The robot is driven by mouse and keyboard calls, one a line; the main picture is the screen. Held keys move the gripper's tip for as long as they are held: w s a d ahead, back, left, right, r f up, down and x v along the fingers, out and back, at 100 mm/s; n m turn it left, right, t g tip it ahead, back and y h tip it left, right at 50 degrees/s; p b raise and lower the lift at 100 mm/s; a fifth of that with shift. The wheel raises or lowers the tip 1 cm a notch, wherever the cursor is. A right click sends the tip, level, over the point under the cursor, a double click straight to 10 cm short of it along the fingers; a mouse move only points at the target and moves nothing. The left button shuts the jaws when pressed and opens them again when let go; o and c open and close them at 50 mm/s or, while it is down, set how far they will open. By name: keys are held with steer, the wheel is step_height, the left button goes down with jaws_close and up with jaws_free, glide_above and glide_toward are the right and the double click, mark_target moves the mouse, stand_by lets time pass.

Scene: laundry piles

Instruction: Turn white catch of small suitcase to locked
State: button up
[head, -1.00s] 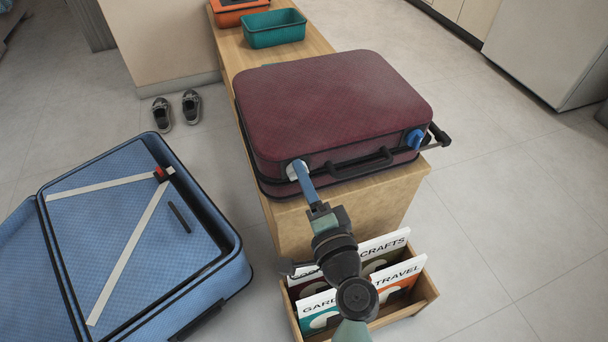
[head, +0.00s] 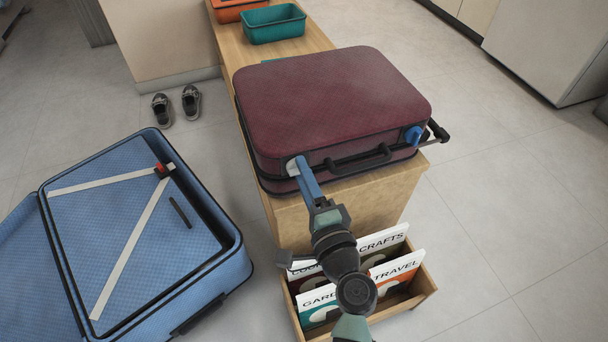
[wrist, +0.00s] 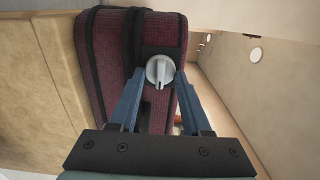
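The small suitcase (head: 335,105) is maroon with black trim, lying closed on a wooden bench. Its white catch (head: 292,167) is on the front side, left of the handle, partly hidden by my gripper (head: 301,162). In the wrist view the white catch (wrist: 159,71) is a round knob with a raised ridge, nearly upright in the picture with a slight tilt. A blue catch (head: 414,136) is right of the handle.
A black handle (head: 360,160) sticks out between the catches. Below stands a wooden box (head: 412,300) of upright folders. A large open blue suitcase (head: 215,270) lies at left. Teal (head: 274,30) and orange bins stand behind on the bench (head: 395,195). Floor at right is clear.

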steer(key=o, duration=0.4)
steer(key=p+v, duration=0.2)
steer(key=v, duration=1.1)
steer(key=shift+w+r, duration=0.1)
